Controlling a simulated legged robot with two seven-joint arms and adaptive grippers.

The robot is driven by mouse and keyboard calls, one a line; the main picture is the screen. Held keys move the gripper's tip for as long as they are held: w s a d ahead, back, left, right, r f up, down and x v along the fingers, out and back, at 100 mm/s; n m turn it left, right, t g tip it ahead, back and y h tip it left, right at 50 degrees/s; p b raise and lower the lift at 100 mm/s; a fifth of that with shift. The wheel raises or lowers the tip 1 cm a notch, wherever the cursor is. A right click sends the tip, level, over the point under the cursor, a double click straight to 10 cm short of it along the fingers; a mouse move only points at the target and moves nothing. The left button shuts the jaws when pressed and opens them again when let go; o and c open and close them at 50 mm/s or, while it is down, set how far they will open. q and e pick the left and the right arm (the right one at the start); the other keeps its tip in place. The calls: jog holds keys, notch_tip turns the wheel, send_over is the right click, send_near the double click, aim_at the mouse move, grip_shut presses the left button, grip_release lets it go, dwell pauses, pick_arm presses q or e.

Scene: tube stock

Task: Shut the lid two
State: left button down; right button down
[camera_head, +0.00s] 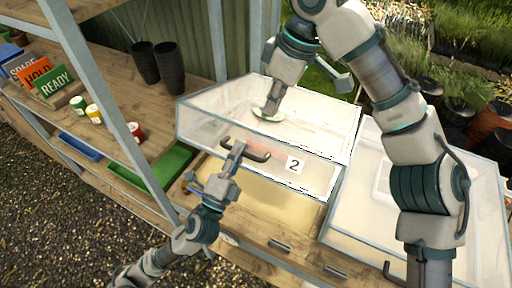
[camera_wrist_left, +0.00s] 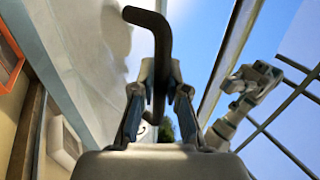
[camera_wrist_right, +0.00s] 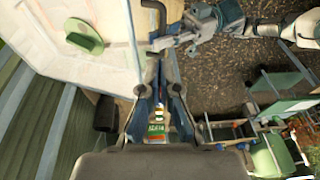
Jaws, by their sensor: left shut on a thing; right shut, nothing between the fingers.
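The lid marked 2 (camera_head: 230,97) is a clear panel in a pale frame, tilted up over its box (camera_head: 275,200). A strip of the box's yellowish inside shows below the lid's front edge. The dark bar handle (camera_head: 262,157) is on the lid's front, left of the number 2 label (camera_head: 294,165). My left gripper (camera_head: 236,150) is shut on this handle; the handle (camera_wrist_left: 150,25) also rises between its fingers in the left wrist view. My right gripper (camera_head: 270,108) is shut and empty over the lid; contact with it is unclear.
A second clear-lidded box (camera_head: 350,225) stands at the right. A wooden shelf at the left holds signs (camera_head: 52,82), cans (camera_head: 93,113), black pots (camera_head: 168,66) and a green tray (camera_head: 165,165). A green disc (camera_wrist_right: 85,37) sits on the lid. Gravel lies in front.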

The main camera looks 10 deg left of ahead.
aim_at(259, 158)
pick_arm(q)
jog(key=shift+d+f, duration=0.1)
jog(key=shift+d, duration=0.15)
pick_arm(e)
jog(key=x, duration=0.8)
jog(key=d+x, duration=0.1)
jog(key=x, duration=0.3)
jog(key=shift+s+a+f, duration=0.1)
jog(key=shift+s+f, duration=0.25)
jog(key=shift+f, duration=0.2)
jog(key=shift+s+f, duration=0.1)
jog(key=shift+f, duration=0.35)
